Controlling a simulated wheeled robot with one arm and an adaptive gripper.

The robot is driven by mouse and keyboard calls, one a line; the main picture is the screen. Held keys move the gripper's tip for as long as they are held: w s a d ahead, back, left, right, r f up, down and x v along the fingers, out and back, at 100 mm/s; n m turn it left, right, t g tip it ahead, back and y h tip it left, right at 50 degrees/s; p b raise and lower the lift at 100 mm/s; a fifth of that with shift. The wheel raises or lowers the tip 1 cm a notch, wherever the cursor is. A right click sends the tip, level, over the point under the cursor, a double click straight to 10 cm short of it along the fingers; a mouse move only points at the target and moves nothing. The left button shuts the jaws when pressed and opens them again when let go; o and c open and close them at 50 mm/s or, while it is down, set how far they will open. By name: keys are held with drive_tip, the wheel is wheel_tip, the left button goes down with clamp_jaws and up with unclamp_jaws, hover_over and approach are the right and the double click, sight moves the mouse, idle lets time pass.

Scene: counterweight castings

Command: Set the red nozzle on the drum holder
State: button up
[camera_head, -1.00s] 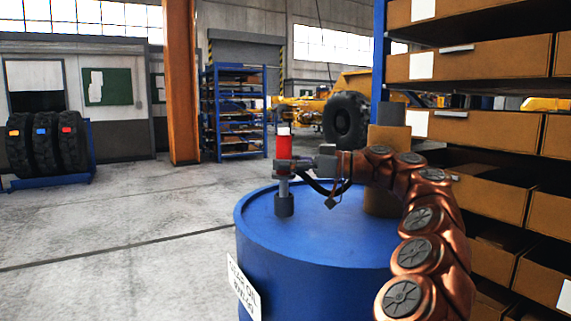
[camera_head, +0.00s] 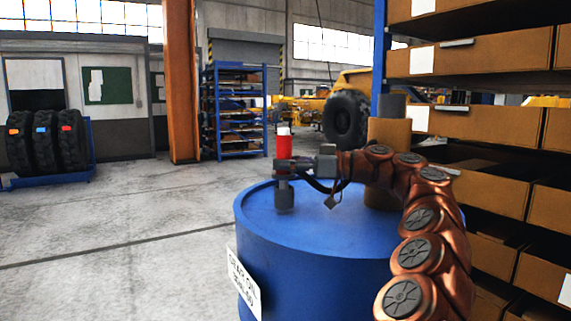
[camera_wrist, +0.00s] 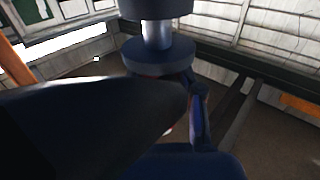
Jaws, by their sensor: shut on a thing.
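The red nozzle (camera_head: 284,141), with a white tip, stands upright in my gripper (camera_head: 284,166). My gripper is shut around its lower part, above the blue drum (camera_head: 320,228). The grey drum holder (camera_head: 284,196) stands on the drum top directly under the nozzle. In the head view almost no gap shows between holder and gripper. The wrist view shows a bright metal stem (camera_wrist: 157,35) between a dark flange (camera_wrist: 160,56) and a dark round block at the top edge. Dark fingers hide most of the nozzle there. I cannot tell how deep the stem sits.
A tan cylinder (camera_head: 389,150) with a grey cap stands on the drum behind my arm. A shelf rack with cardboard boxes (camera_head: 480,130) is close on the right. Tyres (camera_head: 45,142) stand on a blue rack at left. The floor (camera_head: 130,225) left of the drum is clear.

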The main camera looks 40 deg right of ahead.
drive_tip(key=shift+f, duration=0.1)
drive_tip(key=o, duration=1.1)
drive_tip(key=shift+f, duration=0.1)
drive_tip(key=v, duration=0.8)
drive_tip(key=shift+f, duration=0.1)
idle(0.4)
